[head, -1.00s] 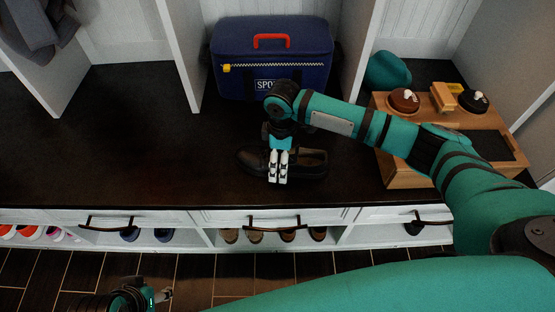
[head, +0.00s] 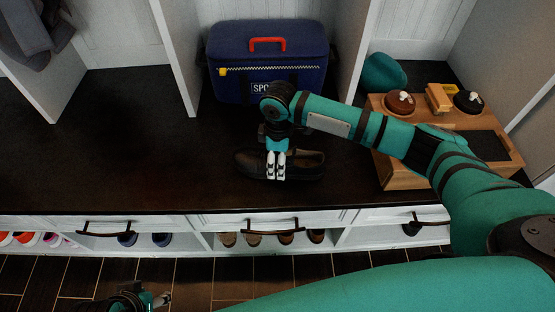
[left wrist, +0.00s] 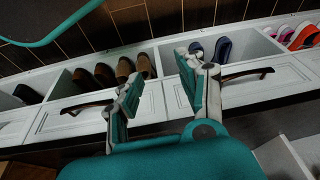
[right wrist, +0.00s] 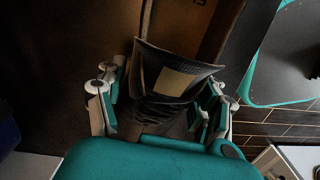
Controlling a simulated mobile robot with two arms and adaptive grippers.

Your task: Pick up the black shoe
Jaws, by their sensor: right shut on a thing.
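The black shoe (head: 308,166) is a dark leather shoe lying sideways at the middle of the dark bench top (head: 130,150), in front of the blue bag. My right gripper (head: 276,166) comes down over its middle from above and is shut on it. In the right wrist view the shoe (right wrist: 176,84) sits between the fingers (right wrist: 160,108), with a pale patch inside. Whether its sole touches the bench is hard to tell. My left gripper (head: 150,299) is low at the bottom edge, away from the bench; the left wrist view shows it open and empty (left wrist: 168,88).
The blue bag (head: 300,52) with a red handle stands behind the shoe. A wooden box (head: 398,174) with round dark items is to the right, beneath my right arm. Drawers with handles (head: 275,231) and cubbies of shoes (head: 285,239) lie below. The bench's left side is clear.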

